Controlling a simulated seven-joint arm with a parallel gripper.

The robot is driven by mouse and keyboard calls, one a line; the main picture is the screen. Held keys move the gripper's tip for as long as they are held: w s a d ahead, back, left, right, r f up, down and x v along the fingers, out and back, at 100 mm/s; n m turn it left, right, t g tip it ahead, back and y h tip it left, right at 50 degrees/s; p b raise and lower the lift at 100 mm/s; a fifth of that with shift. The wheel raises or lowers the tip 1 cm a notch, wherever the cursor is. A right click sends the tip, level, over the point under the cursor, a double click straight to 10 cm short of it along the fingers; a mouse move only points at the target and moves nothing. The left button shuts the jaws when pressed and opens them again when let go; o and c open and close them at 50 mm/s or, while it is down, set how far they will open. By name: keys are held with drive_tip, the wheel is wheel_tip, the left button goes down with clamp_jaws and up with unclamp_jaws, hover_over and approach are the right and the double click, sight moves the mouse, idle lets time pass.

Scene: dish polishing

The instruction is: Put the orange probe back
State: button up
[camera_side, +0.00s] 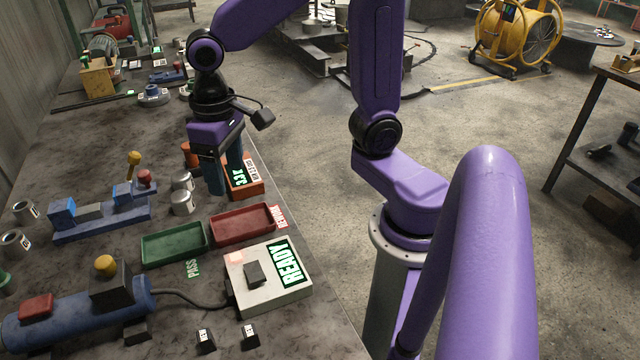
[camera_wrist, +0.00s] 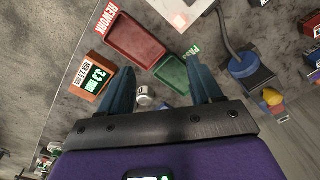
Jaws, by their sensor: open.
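An orange box with a lit green display (camera_side: 245,182) stands near the table's right edge, just behind my gripper. It also shows left of my fingers in the wrist view (camera_wrist: 93,78). A smaller orange-red piece (camera_side: 190,154) shows to the left behind my gripper, partly hidden; I cannot tell whether it is the probe. My gripper (camera_side: 225,186) points down over the table, its two blue fingers apart. In the wrist view (camera_wrist: 160,70) the fingers are spread, with nothing held between them. No separate orange probe can be made out clearly.
Two small metal cylinders (camera_side: 182,203) stand left of my gripper. A green tray (camera_side: 174,244) and a red tray (camera_side: 244,223) lie in front, both empty. A white READY box (camera_side: 266,290) and a blue cylindrical fixture (camera_side: 80,315) stand nearer. A blue fixture (camera_side: 100,213) is at left.

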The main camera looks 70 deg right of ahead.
drive_tip(key=s+d+f+n, duration=0.1)
drive_tip(key=s+d+n, duration=0.1)
drive_tip(key=s+n, duration=0.3)
drive_tip(key=s+d+f+n, duration=0.1)
drive_tip(key=s+d+n, duration=0.1)
drive_tip(key=s+n, duration=0.4)
drive_tip(key=shift+s+f, duration=0.25)
drive_tip(key=shift+s, duration=2.05)
